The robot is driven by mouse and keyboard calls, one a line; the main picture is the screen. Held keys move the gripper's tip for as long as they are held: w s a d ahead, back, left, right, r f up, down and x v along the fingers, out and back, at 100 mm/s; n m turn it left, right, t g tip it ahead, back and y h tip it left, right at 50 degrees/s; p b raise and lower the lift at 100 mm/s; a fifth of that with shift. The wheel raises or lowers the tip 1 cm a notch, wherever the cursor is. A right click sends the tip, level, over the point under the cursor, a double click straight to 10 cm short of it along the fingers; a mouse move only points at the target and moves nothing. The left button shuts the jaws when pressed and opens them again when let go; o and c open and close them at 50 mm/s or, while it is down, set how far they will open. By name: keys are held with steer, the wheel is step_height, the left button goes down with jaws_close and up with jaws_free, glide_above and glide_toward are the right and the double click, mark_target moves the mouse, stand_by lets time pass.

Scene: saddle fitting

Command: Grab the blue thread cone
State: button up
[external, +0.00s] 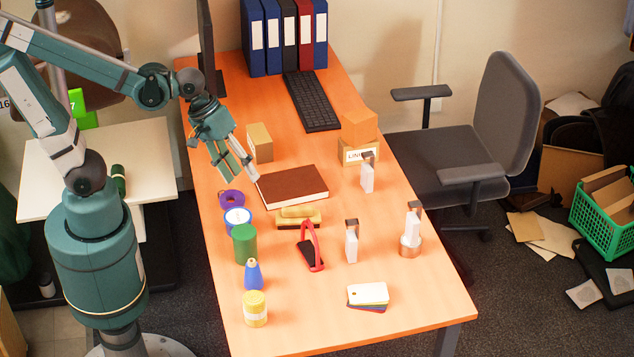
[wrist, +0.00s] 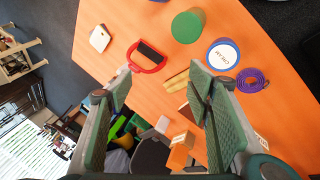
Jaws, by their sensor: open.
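The blue thread cone (external: 253,275) stands upright near the table's front left part, between a green cylinder (external: 244,244) and a yellow jar (external: 255,309). It has a light tip. In the wrist view only a small blue sliver at the top edge, above and left of the green cylinder (wrist: 188,26), may be the cone. My gripper (external: 241,176) is open and empty above the table, near the left corner of a brown book (external: 292,186), well behind the cone. Its two spread fingers also show in the wrist view (wrist: 158,88).
A blue-rimmed tin (external: 237,220) and a purple coil (external: 231,199) line the left edge. A yellow block (external: 299,218), a red-handled tool (external: 311,248), white upright pieces (external: 352,243) and stacked cards (external: 368,295) lie to the right. Table between cone and cards is clear.

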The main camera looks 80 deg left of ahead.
steer(key=w+d+f+n+g+h+b, duration=0.1)
steer(key=d+f+n+g+b, duration=0.1)
steer(key=d+f+n, duration=0.45)
steer(key=n+g+h+b, duration=0.1)
steer(key=n+g+b, duration=0.1)
steer(key=n+b, duration=0.15)
glide_toward(252, 287)
steer(key=shift+w+f+p, duration=0.35)
steer(key=shift+w+p, duration=0.05)
steer(key=shift+w, duration=0.05)
steer(key=shift+s+d+f+n+g, duration=0.15)
steer(key=shift+d+f+n+g, duration=0.05)
steer(key=shift+f+n+g, duration=0.15)
steer(key=shift+b+x, duration=0.5)
steer(key=shift+x, duration=0.85)
steer(key=shift+b+x, duration=1.05)
steer(key=shift+x, duration=1.5)
steer(key=shift+d, duration=0.1)
